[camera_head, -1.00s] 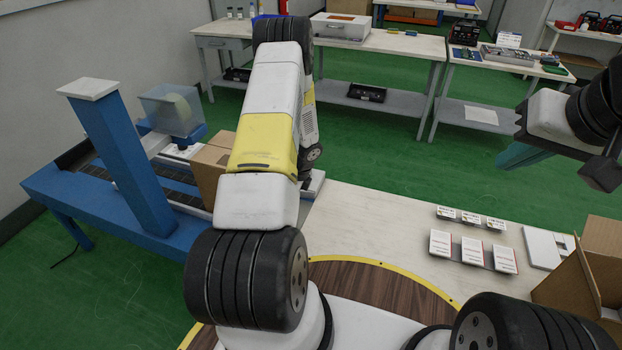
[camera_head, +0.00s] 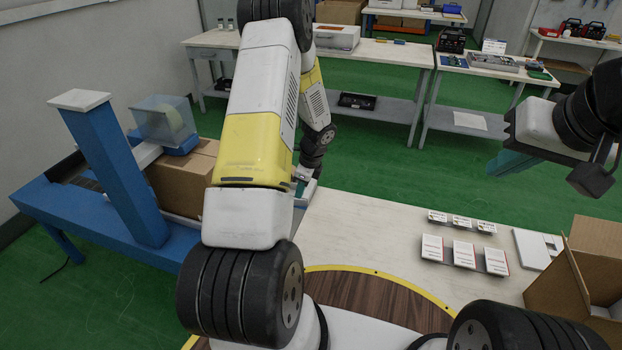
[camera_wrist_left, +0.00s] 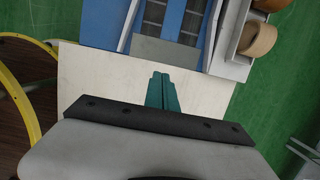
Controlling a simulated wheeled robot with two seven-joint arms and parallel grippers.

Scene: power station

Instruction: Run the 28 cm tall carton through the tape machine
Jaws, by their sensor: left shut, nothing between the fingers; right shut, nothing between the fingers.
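A closed brown carton (camera_head: 185,180) sits on the blue tape machine (camera_head: 120,170), beside the blue post and under the clear tape head (camera_head: 165,122). My left arm hides its right part. That wrist view shows the machine's belts (camera_wrist_left: 170,22) but no carton. My right gripper (camera_head: 512,163) is shut and empty, high above the floor at the right.
An open carton (camera_head: 582,285) stands at the right end of the pale table (camera_head: 370,220). Several small white boxes (camera_head: 463,253) lie on it. Tape rolls (camera_wrist_left: 258,40) sit in a tray beside the machine. Workbenches (camera_head: 385,53) stand behind, across green floor.

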